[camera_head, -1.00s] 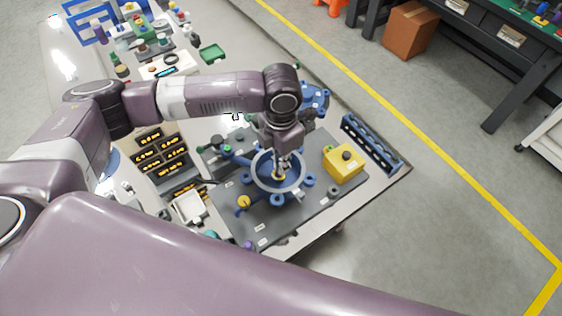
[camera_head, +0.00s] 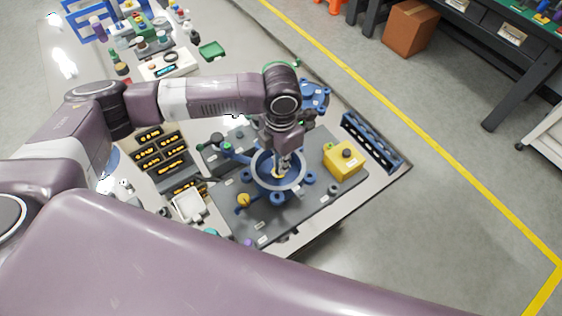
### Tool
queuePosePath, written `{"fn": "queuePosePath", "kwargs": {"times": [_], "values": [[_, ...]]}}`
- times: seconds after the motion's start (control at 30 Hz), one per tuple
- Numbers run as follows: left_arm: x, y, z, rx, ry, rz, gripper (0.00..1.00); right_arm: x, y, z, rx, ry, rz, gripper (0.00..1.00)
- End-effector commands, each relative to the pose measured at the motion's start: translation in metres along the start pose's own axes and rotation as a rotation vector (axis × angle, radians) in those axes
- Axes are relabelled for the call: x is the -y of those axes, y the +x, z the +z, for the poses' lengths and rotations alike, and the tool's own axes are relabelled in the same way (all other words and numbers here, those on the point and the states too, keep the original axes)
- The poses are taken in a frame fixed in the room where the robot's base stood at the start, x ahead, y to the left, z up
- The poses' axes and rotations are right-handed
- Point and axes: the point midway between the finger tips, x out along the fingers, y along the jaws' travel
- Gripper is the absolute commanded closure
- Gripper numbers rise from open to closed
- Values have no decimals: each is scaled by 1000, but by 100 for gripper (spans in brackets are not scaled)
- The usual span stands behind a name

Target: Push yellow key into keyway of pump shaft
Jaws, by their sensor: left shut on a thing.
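My left gripper (camera_head: 284,163) points down into the blue pump housing (camera_head: 263,182) with its pale ring on the grey base plate. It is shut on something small. A small yellow spot (camera_head: 278,173) shows at its fingertips inside the ring, by the middle where the pump shaft would be. I take it for the yellow key, but it is too small to be sure. The shaft and its keyway are hidden by the gripper and too small to make out. My right gripper is out of view.
A blue rack (camera_head: 371,143) lies along the table's right edge. A black tray of yellow parts (camera_head: 160,151) and a white tray (camera_head: 188,206) are to the left.

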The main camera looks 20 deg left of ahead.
Motion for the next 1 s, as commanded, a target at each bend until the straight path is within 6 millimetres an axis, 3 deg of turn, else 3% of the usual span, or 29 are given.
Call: {"fn": "queuePosePath", "kwargs": {"times": [0.5,0.53,0.7,1.0], "values": [[0,7,0,0,0,0,100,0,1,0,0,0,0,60],[0,6,0,1,0,0,91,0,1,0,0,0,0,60],[0,7,0,0,0,0,74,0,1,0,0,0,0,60],[0,6,0,-1,-1,0,74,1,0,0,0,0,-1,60]]}}
